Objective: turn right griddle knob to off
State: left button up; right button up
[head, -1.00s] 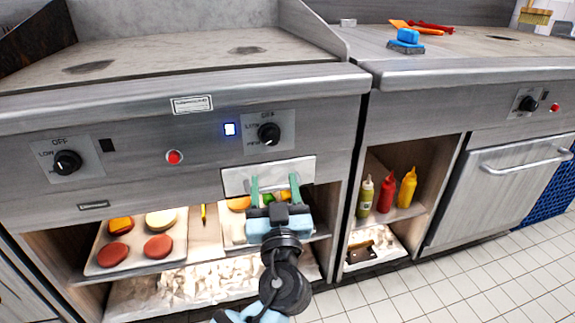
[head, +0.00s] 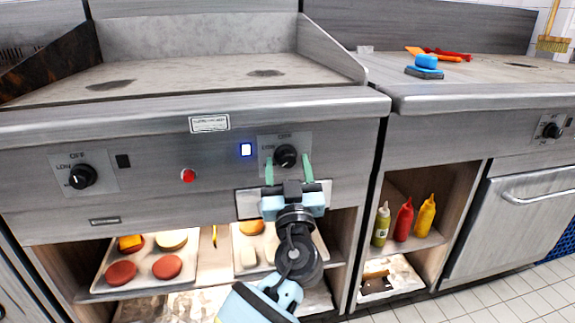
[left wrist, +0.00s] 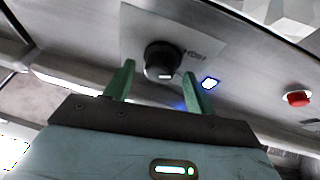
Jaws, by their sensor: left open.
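The right griddle knob (head: 285,156) is a black dial on a plate on the griddle's front panel. In the left wrist view the knob (left wrist: 160,60) shows large, with a white mark on its lower edge. My left gripper (head: 288,168) is open, its two green fingers pointing up at the knob from below. In the left wrist view the left gripper (left wrist: 160,82) has one finger on each side of the knob, with gaps between. I cannot tell whether the fingertips reach past its face. The plate's OFF label shows above the knob. My right gripper is out of view.
A lit blue indicator (head: 246,150) and a red button (head: 188,175) are on the panel left of the knob. The left griddle knob (head: 82,176) is farther left. Below are trays of patties and buns (head: 100,290). Squeeze bottles (head: 404,218) stand on the right shelf.

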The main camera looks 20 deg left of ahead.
pick_arm(q)
jog(key=shift+w+a+r, duration=0.15)
jog(key=shift+w+a, duration=0.05)
jog(key=shift+w, duration=0.15)
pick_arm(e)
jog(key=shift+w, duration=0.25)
pick_arm(q)
jog(key=shift+c, duration=0.4)
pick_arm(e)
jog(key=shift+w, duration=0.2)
pick_arm(q)
jog(key=c, duration=0.8)
jog(key=shift+o, duration=0.2)
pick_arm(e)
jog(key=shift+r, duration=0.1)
